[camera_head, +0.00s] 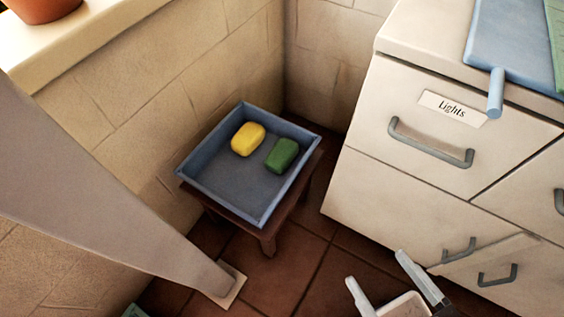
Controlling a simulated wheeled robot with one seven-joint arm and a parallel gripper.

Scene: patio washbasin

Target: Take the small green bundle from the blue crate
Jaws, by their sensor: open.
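The blue crate (216,188) is a shallow open box on a low dark wooden stool (267,238) in the corner by the wall. The small green bundle (282,155) lies inside it, toward the right side. A yellow bundle (248,139) lies in the crate to the upper left of the green one, with a small gap between them. My gripper (378,277) is at the bottom right, open, with its two pale fingers apart and nothing seen between them. It is to the lower right of the crate and clear of it.
A pale cabinet (370,185) with grey handles and a drawer labelled "Lights" stands right of the crate. A tapering post (100,200) rises at left. A terracotta pot (42,8) sits on the ledge.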

